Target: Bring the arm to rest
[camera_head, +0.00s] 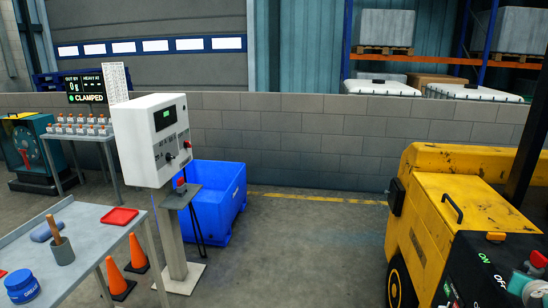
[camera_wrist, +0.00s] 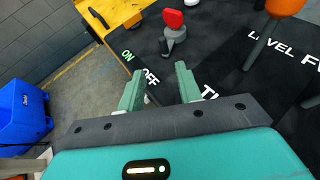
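My gripper (camera_wrist: 158,85) shows in the wrist view with its two pale green fingers apart and nothing between them. It is over a black control panel (camera_wrist: 225,70) marked ON, OFF and LEVEL. A grey lever with a red knob (camera_wrist: 172,18) stands beyond the fingertips, apart from them. An orange knob (camera_wrist: 285,6) on a grey stem is at the upper right. My arm and gripper do not show in the head view.
The yellow machine (camera_head: 465,200) stands at right. A blue bin (camera_head: 215,200), a control box on a post (camera_head: 153,140), orange cones (camera_head: 137,253) and a grey table (camera_head: 85,225) are at left. The floor between bin and machine is clear.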

